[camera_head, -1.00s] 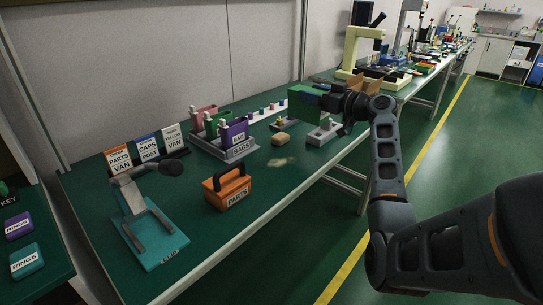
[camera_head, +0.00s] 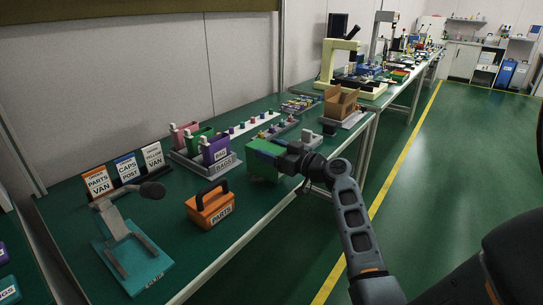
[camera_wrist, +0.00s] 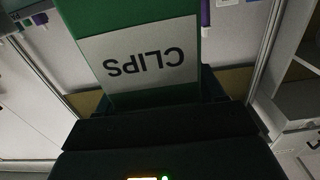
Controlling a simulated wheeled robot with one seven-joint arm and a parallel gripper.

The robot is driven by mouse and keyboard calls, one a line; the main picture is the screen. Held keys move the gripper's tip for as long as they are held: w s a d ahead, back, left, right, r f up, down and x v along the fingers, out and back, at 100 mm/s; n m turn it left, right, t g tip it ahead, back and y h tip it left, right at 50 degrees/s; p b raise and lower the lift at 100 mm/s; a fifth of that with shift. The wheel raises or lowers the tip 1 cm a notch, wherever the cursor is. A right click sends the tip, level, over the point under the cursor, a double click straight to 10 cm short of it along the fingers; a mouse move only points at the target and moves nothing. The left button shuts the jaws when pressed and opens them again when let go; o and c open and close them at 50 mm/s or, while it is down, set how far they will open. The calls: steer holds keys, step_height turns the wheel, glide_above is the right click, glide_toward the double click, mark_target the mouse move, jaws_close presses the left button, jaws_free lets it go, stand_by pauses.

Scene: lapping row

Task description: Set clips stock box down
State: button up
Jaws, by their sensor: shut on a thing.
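The clips stock box (camera_head: 264,165) is a green box at the bench's front side, right of the purple bin. In the wrist view its white label reads CLIPS upside down (camera_wrist: 148,60). My gripper (camera_head: 283,153) is shut on the box, reaching in from the right. In the wrist view the dark jaws (camera_wrist: 160,110) cover the box's near end. The box is low over the green bench (camera_head: 165,240); whether its underside touches the top cannot be told.
A grey tray (camera_head: 225,170) holds pink, green and purple bins (camera_head: 215,151) left of the box. An orange PARTS carrier (camera_head: 210,208) stands nearer, beside a teal stand (camera_head: 133,262). A grey block (camera_head: 306,141) and open cardboard box (camera_head: 340,102) are behind. Bare bench lies between carrier and box.

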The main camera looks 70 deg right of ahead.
steer(key=shift+f, duration=0.85)
steer(key=shift+f, duration=0.1)
steer(key=o, duration=1.4)
steer(key=shift+s, duration=0.1)
steer(key=b+v, duration=0.1)
steer(key=v, duration=1)
steer(key=shift+s+b, duration=0.35)
steer(key=shift+s, duration=0.05)
